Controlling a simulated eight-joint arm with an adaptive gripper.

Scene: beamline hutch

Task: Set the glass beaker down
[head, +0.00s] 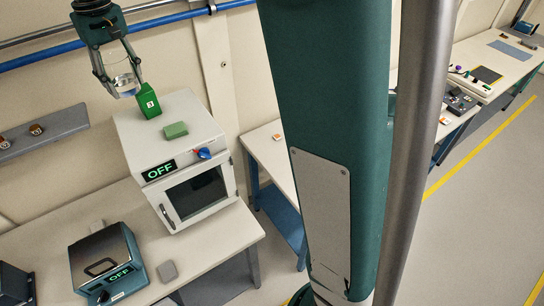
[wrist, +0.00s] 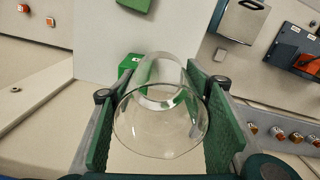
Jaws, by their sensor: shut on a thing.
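The clear glass beaker (head: 124,84) is at the upper left in the head view. My gripper (head: 117,70) is shut on it, with one finger on each side. In the wrist view the beaker (wrist: 160,122) sits between the two green finger pads of my gripper (wrist: 162,92), its round rim toward the camera. It appears held in the air near the back left of the white oven-like box (head: 205,185). I cannot tell its exact height or whether anything is under it.
A green box marked 3 (head: 149,101) stands close beside the beaker, and a flat green block (head: 174,130) lies on the white box's top. A wall shelf (head: 45,136) is at left. A teal device (head: 103,262) and a grey block (head: 167,271) are on the bench.

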